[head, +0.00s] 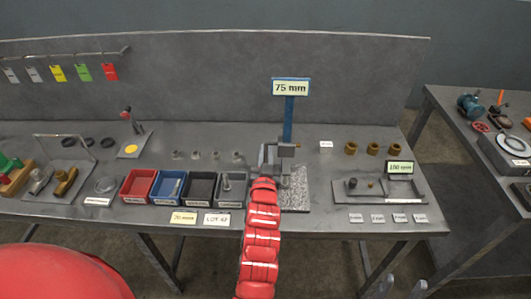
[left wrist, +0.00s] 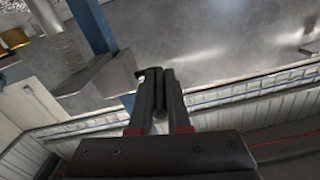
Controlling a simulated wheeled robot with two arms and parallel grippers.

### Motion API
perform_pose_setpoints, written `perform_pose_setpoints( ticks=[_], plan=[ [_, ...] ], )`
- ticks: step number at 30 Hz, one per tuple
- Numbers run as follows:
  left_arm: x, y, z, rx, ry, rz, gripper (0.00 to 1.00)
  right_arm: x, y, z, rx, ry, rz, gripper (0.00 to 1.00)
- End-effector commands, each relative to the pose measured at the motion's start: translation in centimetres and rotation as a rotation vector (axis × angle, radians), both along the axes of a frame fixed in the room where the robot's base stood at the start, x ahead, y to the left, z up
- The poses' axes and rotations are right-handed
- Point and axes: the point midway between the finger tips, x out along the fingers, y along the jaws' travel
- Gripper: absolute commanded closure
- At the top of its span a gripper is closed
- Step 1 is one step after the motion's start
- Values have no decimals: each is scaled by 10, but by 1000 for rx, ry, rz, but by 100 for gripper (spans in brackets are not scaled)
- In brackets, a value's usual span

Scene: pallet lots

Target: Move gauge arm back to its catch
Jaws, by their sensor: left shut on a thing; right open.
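The gauge stand has a blue post (head: 288,118) with a "75 mm" sign (head: 290,87) and a speckled stone base (head: 296,188). The grey gauge arm (head: 287,151) sits in front of the post, above the base. My left gripper (head: 266,162) is at the left side of the gauge arm. In the left wrist view, the left gripper (left wrist: 158,95) is shut on a dark bar of the gauge arm, with the grey arm body (left wrist: 95,78) beside it. The catch cannot be made out. My right gripper (head: 402,287) is open and empty at the bottom edge, below the bench.
Red (head: 138,184), blue (head: 168,186) and dark bins stand left of the gauge. A tray (head: 378,191) with a "100 mm" sign (head: 400,167) and brass bushings (head: 373,149) are at right. Coloured tags (head: 84,72) hang at the back left. A second bench stands far right.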

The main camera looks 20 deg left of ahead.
Motion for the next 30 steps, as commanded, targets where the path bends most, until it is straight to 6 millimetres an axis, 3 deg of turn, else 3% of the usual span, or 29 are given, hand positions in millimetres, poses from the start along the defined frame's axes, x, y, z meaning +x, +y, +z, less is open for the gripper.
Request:
perform_pose_setpoints(
  ticks=[5,12,17,29,30],
  plan=[
    [0,0,7,0,0,0,100,0,0,3,0,0,0,46],
    [0,0,68,1,-7,1,100,0,0,22,0,0,0,46],
    [0,1,97,1,-11,1,100,0,0,28,0,0,0,46],
    [0,0,103,0,-8,0,100,0,0,28,0,0,0,46],
    [0,0,103,1,-9,0,78,0,0,28,0,0,0,46]
  ],
)
